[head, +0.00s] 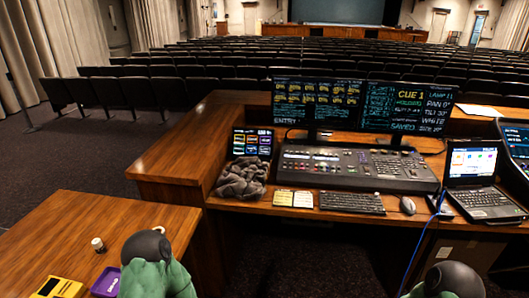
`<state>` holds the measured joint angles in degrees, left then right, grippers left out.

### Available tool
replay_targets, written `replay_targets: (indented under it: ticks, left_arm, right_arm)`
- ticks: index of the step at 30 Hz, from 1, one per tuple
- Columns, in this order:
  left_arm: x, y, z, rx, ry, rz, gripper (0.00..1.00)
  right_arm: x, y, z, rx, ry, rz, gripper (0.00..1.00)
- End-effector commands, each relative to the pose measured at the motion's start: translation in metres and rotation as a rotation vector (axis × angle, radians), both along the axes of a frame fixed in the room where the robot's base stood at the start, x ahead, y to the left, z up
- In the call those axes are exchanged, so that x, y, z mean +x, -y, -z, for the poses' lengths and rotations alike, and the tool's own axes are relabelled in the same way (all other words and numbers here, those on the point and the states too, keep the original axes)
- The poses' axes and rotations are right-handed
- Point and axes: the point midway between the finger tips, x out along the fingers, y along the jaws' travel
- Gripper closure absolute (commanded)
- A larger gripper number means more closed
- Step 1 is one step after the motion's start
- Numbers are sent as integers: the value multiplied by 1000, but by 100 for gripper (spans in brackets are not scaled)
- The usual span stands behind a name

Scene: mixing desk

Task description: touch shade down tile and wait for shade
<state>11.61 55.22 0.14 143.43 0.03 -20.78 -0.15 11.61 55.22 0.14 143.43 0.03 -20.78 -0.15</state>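A small dark tablet (252,142) stands tilted up at the left of the mixing desk, with several coloured tiles on its screen. The tile labels are too small to read, so I cannot tell which is the shade down tile. A grey crumpled cloth-like heap (242,180) lies just in front of the tablet, close to its lower edge. I cannot make out a window shade for certain. Only green and black parts of my arms show at the bottom edge; neither gripper is in view.
Two monitors (314,103) (408,107) stand behind the console (350,167). A keyboard (351,203), mouse (408,205) and laptop (476,180) line the desk front. A side table (75,235) at left holds a small white-topped container (98,245), a yellow box (60,288) and a purple box (106,283).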

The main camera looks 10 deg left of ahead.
Motion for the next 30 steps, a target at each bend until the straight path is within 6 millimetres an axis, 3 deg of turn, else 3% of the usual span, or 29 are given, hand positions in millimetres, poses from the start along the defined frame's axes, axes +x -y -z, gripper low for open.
replay_targets:
  ticks: [28, 29, 30]
  left_arm:
    - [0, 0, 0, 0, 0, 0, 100]
    - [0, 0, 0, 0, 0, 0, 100]
    - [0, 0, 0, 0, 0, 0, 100]
  right_arm:
    - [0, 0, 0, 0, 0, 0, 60]
    - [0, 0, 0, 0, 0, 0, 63]
    - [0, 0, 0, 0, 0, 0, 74]
